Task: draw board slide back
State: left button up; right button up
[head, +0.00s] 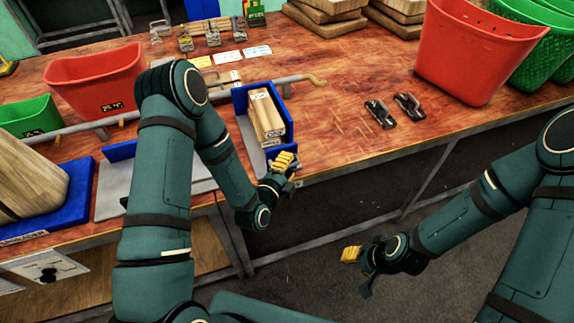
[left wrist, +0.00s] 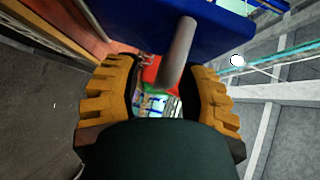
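The board slide is a blue-walled tray with a grey floor (head: 250,140) on the bench, and a pale wooden board (head: 266,115) lies in it. My left gripper (head: 284,164) is at the slide's front end, by the bench edge. In the left wrist view its ridged yellow fingers (left wrist: 160,100) are apart. A grey rod-like handle (left wrist: 178,52) stands out from a blue panel (left wrist: 220,28) towards the gap between them; no finger visibly touches it. My right gripper (head: 352,256) hangs empty over the floor, its finger gap unclear.
A second grey plate with blue walls (head: 112,190) lies left, partly behind my left arm. A horizontal rail (head: 290,79) passes behind the slide. Two dark clamps (head: 394,110) and a red bin (head: 470,50) are at right. Bench between slide and clamps is clear.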

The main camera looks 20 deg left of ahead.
pick_arm(q)
jog(key=v, duration=0.7)
jog(key=shift+s, duration=0.3)
dwell(0.3)
jog(key=s+d+f+n+g, duration=0.5)
jog(key=s+f+n+g, duration=0.4)
jog(key=n, duration=1.1)
jog(key=s+g, duration=0.3)
jog(key=g, duration=0.2)
jog(key=shift+d+f, duration=0.15)
jog(key=shift+f, duration=0.2)
